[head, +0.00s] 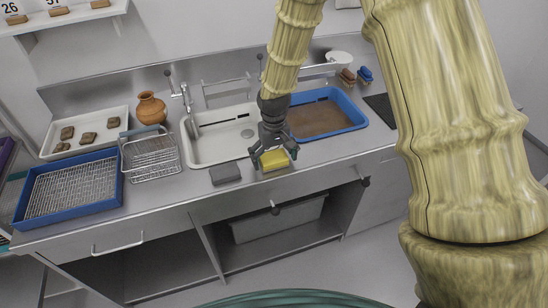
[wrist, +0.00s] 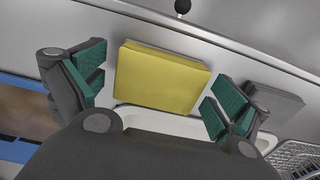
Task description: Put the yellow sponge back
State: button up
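The yellow sponge (head: 274,161) is a plain block at the front strip of the steel counter, in front of the sink. In the wrist view the sponge (wrist: 160,78) lies between my gripper's two green-padded fingers. My gripper (head: 274,156) is open and reaches down over the sponge, one finger on each side. In the wrist view a gap shows at the left pad, and the right pad is close to the sponge's edge. I cannot tell the exact height of the fingertips over the counter.
A grey block (head: 225,173) lies just left of the sponge. Behind are the white sink (head: 215,150) and a blue tray of brown material (head: 362,118). A wire rack (head: 152,160), a blue basket tray (head: 28,208) and a clay pot (head: 150,108) stand left.

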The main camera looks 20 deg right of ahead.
aim_at(274, 157)
notch_tip(274, 157, up, 12)
jog(key=b, duration=0.2)
jog(key=shift+r, duration=0.15)
dwell(0.7)
